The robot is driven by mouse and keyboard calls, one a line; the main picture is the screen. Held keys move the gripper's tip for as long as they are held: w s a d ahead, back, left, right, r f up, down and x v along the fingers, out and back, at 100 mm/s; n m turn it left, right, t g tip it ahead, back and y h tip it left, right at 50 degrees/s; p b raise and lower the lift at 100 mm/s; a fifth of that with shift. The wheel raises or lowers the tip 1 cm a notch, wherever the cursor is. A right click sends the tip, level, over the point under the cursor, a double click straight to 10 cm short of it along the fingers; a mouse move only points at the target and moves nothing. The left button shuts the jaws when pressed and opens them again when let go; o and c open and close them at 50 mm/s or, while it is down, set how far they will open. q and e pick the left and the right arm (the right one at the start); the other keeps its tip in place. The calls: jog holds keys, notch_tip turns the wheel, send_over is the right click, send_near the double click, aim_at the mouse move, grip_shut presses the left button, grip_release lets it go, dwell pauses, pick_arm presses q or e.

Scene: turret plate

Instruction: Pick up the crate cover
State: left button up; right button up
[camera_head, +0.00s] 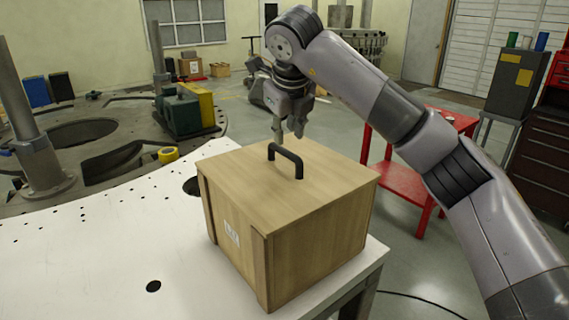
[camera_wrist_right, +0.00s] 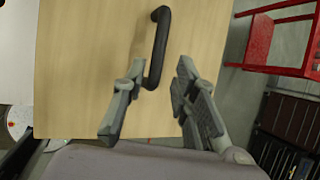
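The crate cover (camera_head: 315,184) is the flat wooden top of a wooden crate (camera_head: 310,255) and has a black bar handle (camera_head: 286,160) near its middle. The crate stands upright on the white table, with the cover seated on it. My right gripper (camera_head: 288,138) is just above and behind the handle, fingers pointing down. In the right wrist view, the fingers (camera_wrist_right: 155,105) are apart and the handle (camera_wrist_right: 158,45) shows ahead, close to the left fingertip; I cannot tell whether they touch. Nothing is between the fingers. My left gripper is not in view.
The white table (camera_head: 110,260) has several holes and is bare left of the crate. A red cart (camera_head: 400,185) stands behind right, with a dark tool cabinet (camera_head: 540,150) beyond.

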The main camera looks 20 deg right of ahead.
aim_at(285, 150)
jog(key=x, duration=0.3)
jog(key=shift+w+p, duration=0.15)
jog(key=shift+p, duration=0.15)
jog(key=shift+w+f, duration=0.15)
jog(key=shift+f, duration=0.15)
jog(key=p+x, duration=0.3)
jog(key=x, duration=0.1)
jog(key=shift+w+f, duration=0.25)
jog(key=shift+f, duration=0.25)
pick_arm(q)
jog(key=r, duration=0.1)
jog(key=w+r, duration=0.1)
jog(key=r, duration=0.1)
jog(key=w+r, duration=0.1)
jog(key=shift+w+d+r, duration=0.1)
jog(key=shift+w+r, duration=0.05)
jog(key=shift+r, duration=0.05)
pick_arm(e)
jog(key=shift+c, duration=0.2)
jog(key=shift+c, duration=0.6)
grip_shut()
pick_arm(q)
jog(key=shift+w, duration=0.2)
